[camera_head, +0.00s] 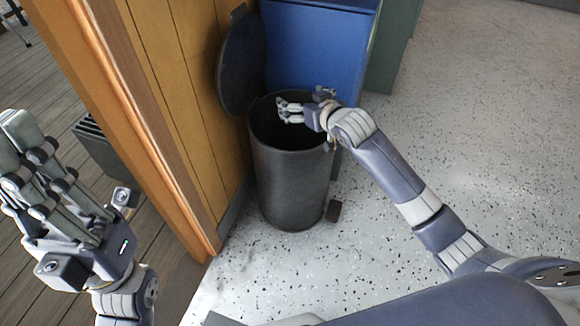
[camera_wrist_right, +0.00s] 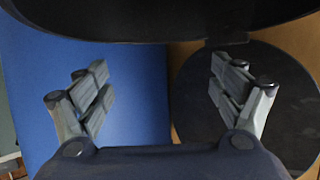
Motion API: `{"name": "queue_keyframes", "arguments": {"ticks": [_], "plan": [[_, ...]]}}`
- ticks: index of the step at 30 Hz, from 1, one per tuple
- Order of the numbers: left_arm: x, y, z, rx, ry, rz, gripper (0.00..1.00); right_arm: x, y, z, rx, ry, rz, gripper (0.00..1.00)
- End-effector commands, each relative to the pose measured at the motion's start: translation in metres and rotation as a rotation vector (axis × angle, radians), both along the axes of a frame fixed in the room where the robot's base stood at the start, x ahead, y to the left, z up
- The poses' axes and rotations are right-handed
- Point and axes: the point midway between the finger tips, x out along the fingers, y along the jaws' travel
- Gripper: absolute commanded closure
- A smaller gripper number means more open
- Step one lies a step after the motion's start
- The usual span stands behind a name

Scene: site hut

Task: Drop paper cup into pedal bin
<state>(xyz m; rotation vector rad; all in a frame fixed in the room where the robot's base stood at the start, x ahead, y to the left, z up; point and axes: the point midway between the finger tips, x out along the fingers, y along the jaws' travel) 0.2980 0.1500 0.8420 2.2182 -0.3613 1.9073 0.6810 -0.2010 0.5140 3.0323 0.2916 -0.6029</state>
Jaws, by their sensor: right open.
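The pedal bin (camera_head: 292,185) is a dark grey cylinder with its round lid (camera_head: 242,62) swung up against the wooden wall. The lid also shows in the right wrist view (camera_wrist_right: 255,100). My right gripper (camera_head: 290,110) is over the bin's mouth, its fingers reaching in from the right rim. In the right wrist view its fingers (camera_wrist_right: 160,95) are spread apart with nothing between them. No paper cup shows in either view; the inside of the bin is dark. My left gripper (camera_head: 40,165) is at the left, away from the bin, and its opening is unclear.
A blue cabinet (camera_head: 322,40) stands right behind the bin, with a green one (camera_head: 395,45) beside it. A wooden wall edge (camera_head: 150,120) rises left of the bin. The bin's pedal (camera_head: 334,210) sticks out at its base. The speckled floor (camera_head: 480,120) to the right is clear.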

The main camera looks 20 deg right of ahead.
Motion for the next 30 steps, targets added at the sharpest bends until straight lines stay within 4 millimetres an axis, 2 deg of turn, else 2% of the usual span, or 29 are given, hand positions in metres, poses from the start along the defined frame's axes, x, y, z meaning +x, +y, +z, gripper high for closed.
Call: {"name": "queue_keyframes", "arguments": {"ticks": [12,18,24,30], "plan": [[0.0,0.0,0.0,0.001,0.0,0.0,1.0,-0.064,-0.013,0.026,-0.001,0.0,0.002,0.13],[0.0,0.0,0.0,0.001,0.0,0.0,1.0,-0.09,-0.018,0.038,-0.002,0.0,0.001,0.13],[0.0,0.0,0.0,0.001,0.0,0.0,1.0,-0.101,-0.02,0.043,0.0,0.0,0.001,0.13],[0.0,0.0,0.0,0.001,0.0,0.0,1.0,-0.102,-0.02,0.044,0.001,-0.001,0.001,0.13]]}}
